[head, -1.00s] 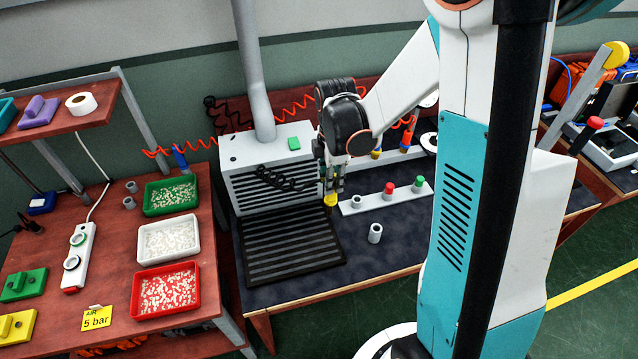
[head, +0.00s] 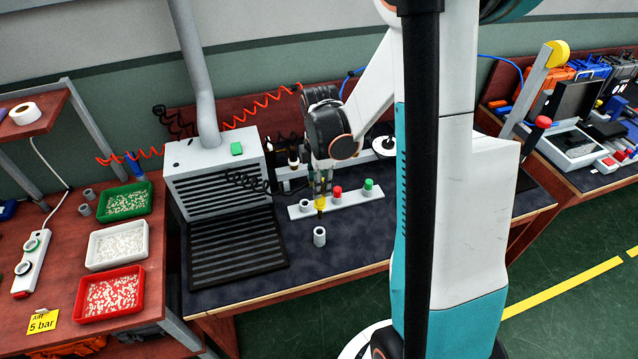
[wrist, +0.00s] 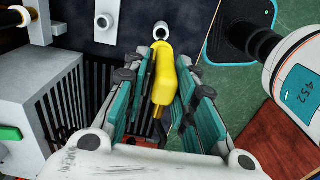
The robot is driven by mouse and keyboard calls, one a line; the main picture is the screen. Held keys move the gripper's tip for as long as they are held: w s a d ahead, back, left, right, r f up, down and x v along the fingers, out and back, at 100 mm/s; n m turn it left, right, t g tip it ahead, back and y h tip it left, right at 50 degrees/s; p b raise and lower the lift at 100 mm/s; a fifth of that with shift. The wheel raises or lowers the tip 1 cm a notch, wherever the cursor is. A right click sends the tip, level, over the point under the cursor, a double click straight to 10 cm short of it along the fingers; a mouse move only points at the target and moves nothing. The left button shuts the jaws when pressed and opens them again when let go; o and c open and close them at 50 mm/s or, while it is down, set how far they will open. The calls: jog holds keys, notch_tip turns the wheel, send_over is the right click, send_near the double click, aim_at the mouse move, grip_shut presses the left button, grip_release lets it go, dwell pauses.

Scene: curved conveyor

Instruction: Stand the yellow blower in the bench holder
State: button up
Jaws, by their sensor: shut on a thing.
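The yellow blower (head: 320,203) is held in my gripper (head: 320,188), pointing down above the bench. In the wrist view the blower (wrist: 163,82) lies between the teal fingers of my gripper (wrist: 163,95), which are shut on it. A grey upright cup (head: 319,237) stands alone on the dark bench top, just below and in front of the blower in the head view. In the wrist view a round grey opening (wrist: 161,31) shows just beyond the blower's yellow end. The blower appears above the cup and apart from it; the exact gap cannot be told.
A white strip (head: 350,200) with grey, red and green round pieces lies behind the cup. A fume box (head: 215,175) with a black slatted grille (head: 235,250) stands left. Trays of small parts, including a red one (head: 110,293), are on the left table. Bench around the cup is clear.

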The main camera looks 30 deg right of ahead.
jog(key=b, duration=0.5)
send_over(319, 217)
jog(key=shift+w+d+f, duration=0.15)
jog(key=shift+f, duration=1.35)
jog(key=shift+w+d+f, duration=0.1)
jog(key=shift+f, duration=1.35)
jog(key=shift+f+b, duration=3.5)
jog(key=shift+b, duration=0.05)
jog(key=o, duration=1)
jog(key=shift+c, duration=0.2)
notch_tip(319, 217, up, 12)
